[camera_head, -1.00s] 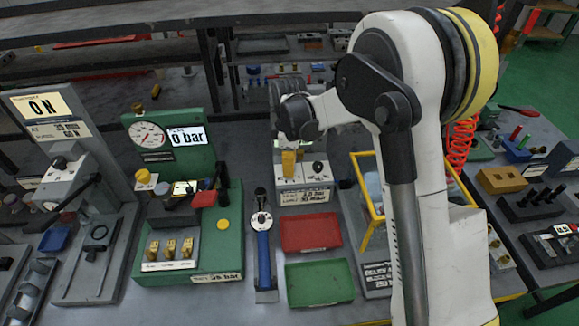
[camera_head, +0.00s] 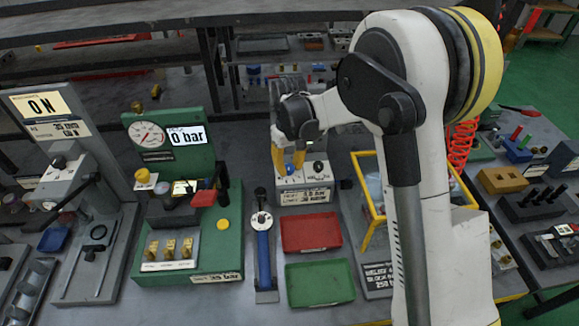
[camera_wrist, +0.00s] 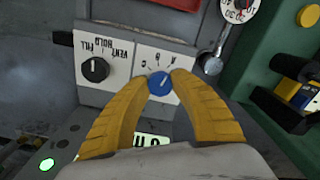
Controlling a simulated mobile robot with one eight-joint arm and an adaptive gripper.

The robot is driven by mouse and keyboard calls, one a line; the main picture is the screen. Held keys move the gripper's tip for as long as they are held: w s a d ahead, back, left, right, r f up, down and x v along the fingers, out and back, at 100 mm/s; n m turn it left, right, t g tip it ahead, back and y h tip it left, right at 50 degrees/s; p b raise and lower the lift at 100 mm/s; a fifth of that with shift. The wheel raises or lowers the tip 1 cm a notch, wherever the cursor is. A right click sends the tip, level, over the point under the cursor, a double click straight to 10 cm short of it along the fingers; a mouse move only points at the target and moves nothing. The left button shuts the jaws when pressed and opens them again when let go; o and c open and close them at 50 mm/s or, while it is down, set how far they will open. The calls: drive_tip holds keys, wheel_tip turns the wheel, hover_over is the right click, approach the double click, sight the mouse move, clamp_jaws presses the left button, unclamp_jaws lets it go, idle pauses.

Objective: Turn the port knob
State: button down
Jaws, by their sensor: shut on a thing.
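The port knob is a small blue round knob (camera_wrist: 160,83) with a pale pointer line, on a white panel with upside-down letters in the wrist view. It also shows small in the head view (camera_head: 290,169). My gripper (camera_wrist: 160,80) has two yellow fingers, shut on the blue knob with one tip at each side. In the head view my gripper (camera_head: 289,167) reaches down to the panel from behind. The pointer slants toward the upper right in the wrist view; which letter it meets is hard to tell.
A black FILL/HOLD/VENT knob (camera_wrist: 95,69) sits beside the port knob on the same block. A red tray (camera_head: 311,233) and a green tray (camera_head: 320,283) lie in front. A blue-handled tool (camera_head: 264,250) lies left of them. A yellow-framed bin (camera_head: 366,205) stands at right.

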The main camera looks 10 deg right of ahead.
sight(289, 167)
drive_tip(key=m, duration=0.4)
drive_tip(key=shift+m, duration=2.6)
drive_tip(key=c, duration=1.1)
unclamp_jaws()
drive_tip(key=shift+o, duration=0.2)
wheel_tip(289, 167, up, 12)
